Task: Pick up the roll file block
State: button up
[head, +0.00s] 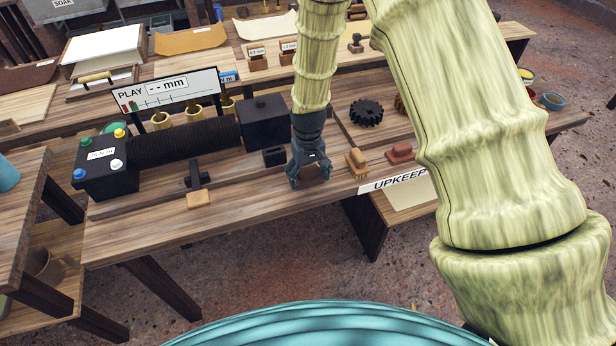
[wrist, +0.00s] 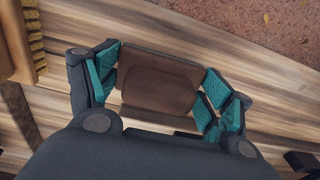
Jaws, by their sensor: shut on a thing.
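The roll file block looks like a brown block with a raised, rounded middle; it shows in the wrist view (wrist: 158,82). My gripper (wrist: 158,88) has its teal finger pads on both ends of this block. In the head view my gripper (head: 309,178) points down over the front part of the wooden bench, with a little of the brown block (head: 314,172) showing between the fingers. I cannot tell whether the block touches the bench top or is slightly above it.
A bristle brush (head: 357,163) stands close to the right of my gripper, with a reddish block (head: 401,152) beyond it. The black roller machine (head: 185,141) and a dark box (head: 264,122) are to the left.

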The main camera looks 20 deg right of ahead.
jog(key=shift+r, duration=0.35)
jog(key=shift+r+b, duration=0.6)
jog(key=shift+r, duration=0.35)
jog(key=s+a+b, duration=0.2)
jog(key=s+a, duration=0.1)
jog(key=s, duration=0.4)
jog(key=s+a+r+b, duration=0.1)
jog(key=s+a+b, duration=0.1)
jog(key=s+a, duration=0.2)
jog(key=s, duration=0.3)
jog(key=shift+a+r, duration=0.3)
jog(key=shift+s, duration=0.1)
